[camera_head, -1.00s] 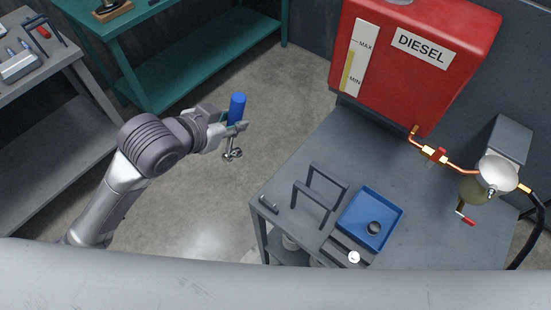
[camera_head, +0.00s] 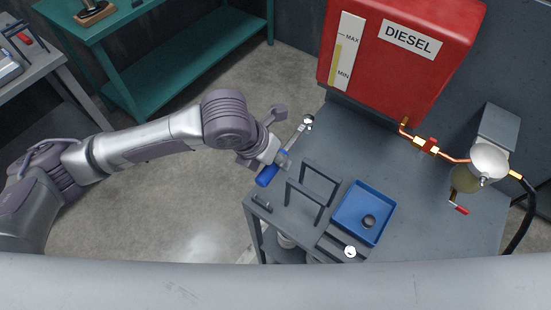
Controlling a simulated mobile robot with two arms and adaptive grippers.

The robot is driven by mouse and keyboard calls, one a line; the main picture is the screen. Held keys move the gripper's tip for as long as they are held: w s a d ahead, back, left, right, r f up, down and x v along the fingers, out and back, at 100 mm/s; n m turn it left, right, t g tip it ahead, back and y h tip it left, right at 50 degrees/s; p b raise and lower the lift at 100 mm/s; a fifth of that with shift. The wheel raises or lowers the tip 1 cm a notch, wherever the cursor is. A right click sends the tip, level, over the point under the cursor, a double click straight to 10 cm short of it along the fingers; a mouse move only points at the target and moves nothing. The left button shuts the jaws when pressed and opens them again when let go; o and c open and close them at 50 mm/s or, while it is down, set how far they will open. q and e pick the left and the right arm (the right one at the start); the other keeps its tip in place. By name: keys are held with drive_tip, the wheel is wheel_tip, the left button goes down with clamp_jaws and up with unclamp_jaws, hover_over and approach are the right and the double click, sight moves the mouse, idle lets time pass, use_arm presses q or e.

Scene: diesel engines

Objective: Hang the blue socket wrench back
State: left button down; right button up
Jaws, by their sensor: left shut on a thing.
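The blue socket wrench (camera_head: 268,175) has a blue handle and a silver shaft that ends in a round head (camera_head: 308,123). My left gripper (camera_head: 282,160) is shut on it near the top of the handle. The wrench is tilted, handle toward the lower left and head toward the upper right. It shows over the left edge of the grey workbench (camera_head: 410,210); its height above it is hard to tell. A dark grey rack (camera_head: 304,190) with two upright frames stands on the bench just below and right of the wrench. My right gripper does not show.
A blue tray (camera_head: 345,228) with a dark round part (camera_head: 369,221) stands right of the rack. A red diesel tank (camera_head: 390,75), copper pipe with a red valve (camera_head: 425,146) and filter bowl (camera_head: 466,178) are behind and right. A teal bench (camera_head: 200,50) stands at the back left.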

use_arm(q)
drive_tip(key=shift+f+m, duration=0.25)
drive_tip(key=shift+m, duration=0.05)
drive_tip(key=shift+f+b, duration=0.2)
drive_tip(key=shift+b, duration=0.1)
wheel_tip(320, 180, down, 5)
drive_tip(key=b, duration=0.4)
drive_tip(key=shift+r+b, duration=0.2)
drive_tip(key=shift+b, duration=0.2)
drive_tip(key=shift+f+b, duration=0.45)
drive_tip(key=shift+f, duration=0.65)
drive_tip(key=shift+s+f, duration=0.1)
drive_tip(key=shift+f, duration=0.45)
drive_tip(key=shift+f+p, duration=0.2)
drive_tip(key=shift+p, duration=0.2)
